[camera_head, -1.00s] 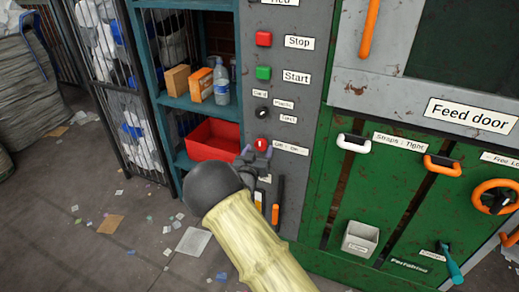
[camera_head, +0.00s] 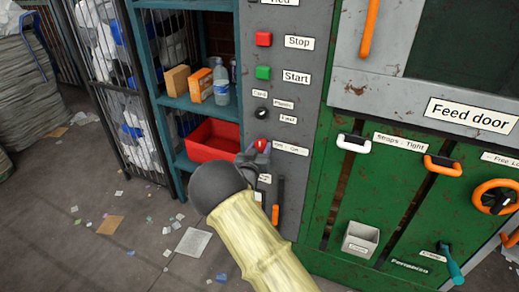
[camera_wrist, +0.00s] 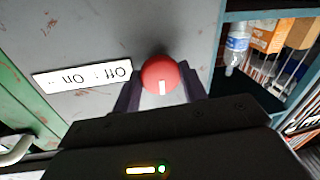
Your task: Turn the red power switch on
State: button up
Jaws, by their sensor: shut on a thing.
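The red power switch (camera_wrist: 160,75) is a round red knob with a white mark, on the grey control panel (camera_head: 285,105). It also shows in the head view (camera_head: 261,143), partly hidden behind my gripper. Its label (camera_head: 290,149) reads "Off" and "On" and appears upside down in the wrist view (camera_wrist: 82,75). My gripper (camera_head: 258,150) is at the panel, with one finger on each side of the knob, shut on it. In the wrist view the white mark points toward my gripper's palm.
A black selector knob (camera_head: 261,112), a green Start button (camera_head: 263,73) and a red Stop button (camera_head: 264,39) sit above on the panel. A shelf with a red bin (camera_head: 213,141) and a bottle (camera_head: 221,84) stands left. The green machine (camera_head: 400,215) with handles is right.

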jog(key=shift+f+m+b, duration=0.15)
jog(key=shift+m+b, duration=0.15)
jog(key=shift+b, duration=0.05)
jog(key=m+b, duration=0.3)
jog(key=b, duration=0.1)
jog(key=shift+f+t, duration=0.2)
jog(key=shift+t, duration=0.1)
jog(key=m+b, duration=0.6)
jog(key=shift+a+f+h, duration=0.1)
jog(key=shift+h, duration=0.3)
jog(key=m+h+b, duration=0.1)
jog(key=m+b, duration=0.5)
jog(key=shift+b, duration=0.4)
jog(key=m+b, duration=0.1)
jog(key=m, duration=0.1)
jog(key=m+h+b, duration=0.1)
jog(key=b, duration=0.1)
jog(key=shift+a+r+m, duration=0.1)
jog(key=shift+r+m, duration=0.1)
jog(key=shift+m, duration=0.2)
jog(key=o, duration=1)
jog(key=shift+c, duration=0.2)
